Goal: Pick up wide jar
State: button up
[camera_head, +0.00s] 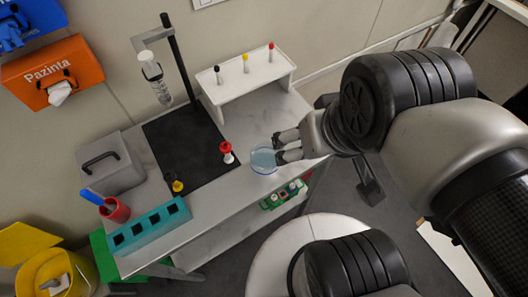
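The wide jar (263,160) is a clear round vessel with light blue contents, near the front right of the grey bench. My gripper (278,147) reaches in from the right, at the jar's right side. Its two dark fingers are spread with a gap between them. The lower fingertip overlaps the jar's right rim in this view. I cannot tell whether it touches the jar.
A red-capped bottle (227,152) stands close to the jar's left. A white shelf (245,88) with several small capped items is behind. A black mat (190,145), teal rack (149,226), red cup (116,210) and grey box (110,164) are left. A green rack (283,196) is below the front edge.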

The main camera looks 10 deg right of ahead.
aim_at(265, 162)
jog(key=k+j+z, duration=0.7)
jog(key=k+z, duration=0.35)
jog(key=k, duration=0.15)
